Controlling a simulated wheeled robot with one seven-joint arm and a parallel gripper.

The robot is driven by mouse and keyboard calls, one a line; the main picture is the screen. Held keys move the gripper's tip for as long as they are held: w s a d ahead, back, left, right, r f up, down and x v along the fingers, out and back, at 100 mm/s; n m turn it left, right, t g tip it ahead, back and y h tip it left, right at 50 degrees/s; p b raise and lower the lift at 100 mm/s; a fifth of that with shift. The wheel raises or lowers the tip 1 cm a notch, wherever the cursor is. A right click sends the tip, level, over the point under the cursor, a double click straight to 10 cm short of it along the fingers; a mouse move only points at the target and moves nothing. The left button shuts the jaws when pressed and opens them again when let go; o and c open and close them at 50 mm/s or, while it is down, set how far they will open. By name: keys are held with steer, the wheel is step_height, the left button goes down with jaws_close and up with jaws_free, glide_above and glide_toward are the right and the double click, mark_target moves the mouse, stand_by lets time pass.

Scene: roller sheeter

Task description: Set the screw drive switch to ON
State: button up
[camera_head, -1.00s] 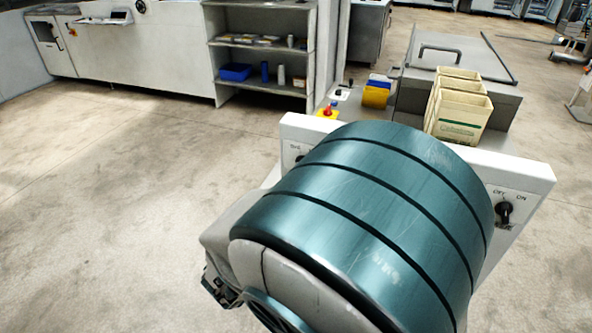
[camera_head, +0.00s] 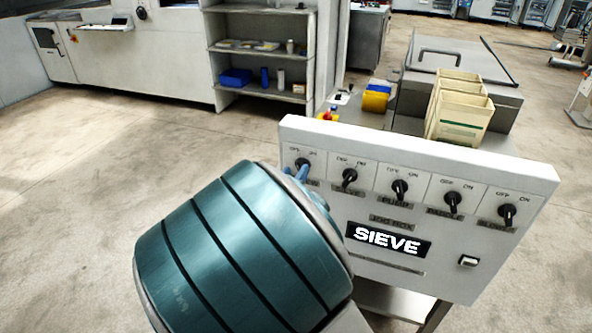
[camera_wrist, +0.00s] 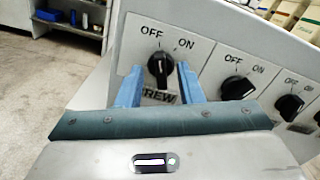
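The screw drive switch (camera_wrist: 161,70) is a black rotary knob on the white panel, with OFF at its upper left and ON at its upper right. The visible part of its label reads "REW". It is the leftmost knob in the head view (camera_head: 303,163), partly covered by my gripper (camera_head: 295,172). In the wrist view, my gripper (camera_wrist: 160,66) has its two blue fingers on either side of the knob, spread apart with gaps at both sides. I cannot tell for certain which mark the knob points to.
More black OFF/ON knobs stand in a row to the right, the nearest (camera_wrist: 237,88) close to the right finger. Below them are a SIEVE sign (camera_head: 388,239) and a small rocker switch (camera_head: 468,262). Cream bins (camera_head: 460,115) stand behind the panel. Open floor lies at left.

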steer(key=shift+x, duration=0.85)
jaws_close()
